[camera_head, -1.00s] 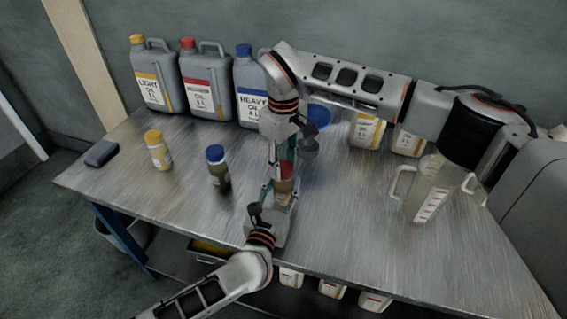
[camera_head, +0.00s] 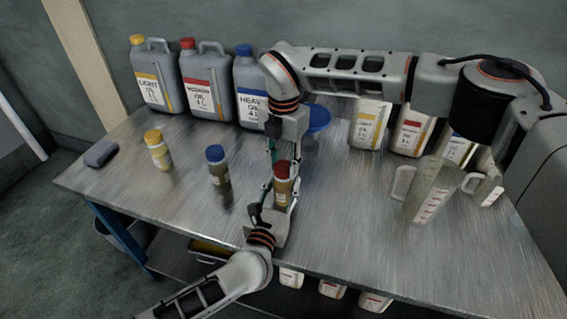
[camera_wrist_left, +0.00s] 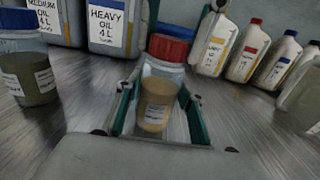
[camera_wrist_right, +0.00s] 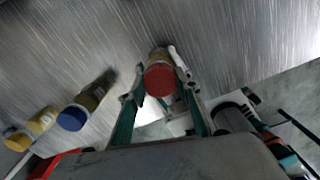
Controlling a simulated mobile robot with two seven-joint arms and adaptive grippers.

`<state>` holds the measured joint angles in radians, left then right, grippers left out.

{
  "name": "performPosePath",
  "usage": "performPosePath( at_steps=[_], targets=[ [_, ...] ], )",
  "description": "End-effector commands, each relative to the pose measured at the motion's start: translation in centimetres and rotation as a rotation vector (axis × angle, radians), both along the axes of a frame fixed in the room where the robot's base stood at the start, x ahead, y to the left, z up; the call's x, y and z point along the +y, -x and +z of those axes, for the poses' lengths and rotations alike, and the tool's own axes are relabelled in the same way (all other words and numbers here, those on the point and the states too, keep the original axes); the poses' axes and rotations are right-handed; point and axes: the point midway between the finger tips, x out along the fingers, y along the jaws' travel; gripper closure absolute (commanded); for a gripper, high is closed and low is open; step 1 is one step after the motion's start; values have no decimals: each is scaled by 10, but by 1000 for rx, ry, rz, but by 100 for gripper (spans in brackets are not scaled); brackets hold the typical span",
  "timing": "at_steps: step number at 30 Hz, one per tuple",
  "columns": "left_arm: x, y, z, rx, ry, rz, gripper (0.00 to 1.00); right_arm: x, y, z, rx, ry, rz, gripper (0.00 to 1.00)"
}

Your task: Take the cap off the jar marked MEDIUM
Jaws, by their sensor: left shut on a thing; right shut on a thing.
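The jar (camera_head: 283,191) with a red cap (camera_head: 282,168) stands upright at the table's front middle. Its label is too small to read. My left gripper (camera_head: 279,206) is shut on the jar's body; in the left wrist view the jar (camera_wrist_left: 157,100) sits between its fingers, the red cap (camera_wrist_left: 168,47) above. My right gripper (camera_head: 277,164) reaches down from above and is shut on the cap, which shows between its fingers in the right wrist view (camera_wrist_right: 159,79). The cap is at the jar's mouth; I cannot tell if it is loose.
A blue-capped jar (camera_head: 217,166) and a yellow-capped jar (camera_head: 158,149) stand to the left. Large oil cans (camera_head: 207,88) line the back. A blue funnel (camera_head: 318,118) is behind the jar, a measuring jug (camera_head: 430,190) to the right. The front right is clear.

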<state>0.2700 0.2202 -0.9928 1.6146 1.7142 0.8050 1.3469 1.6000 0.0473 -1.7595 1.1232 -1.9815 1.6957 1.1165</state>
Motion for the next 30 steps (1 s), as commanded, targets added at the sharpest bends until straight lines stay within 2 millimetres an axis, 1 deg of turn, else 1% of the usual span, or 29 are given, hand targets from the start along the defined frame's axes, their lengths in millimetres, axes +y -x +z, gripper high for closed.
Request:
performPosePath(
  at_steps=[3,30],
  targets=[
    [0,0,1,-1,0,-1,100,0,-1,1,-2,2,214,94],
    [0,0,1,-1,0,-1,100,0,0,2,-1,2,1858,94]
  ],
)
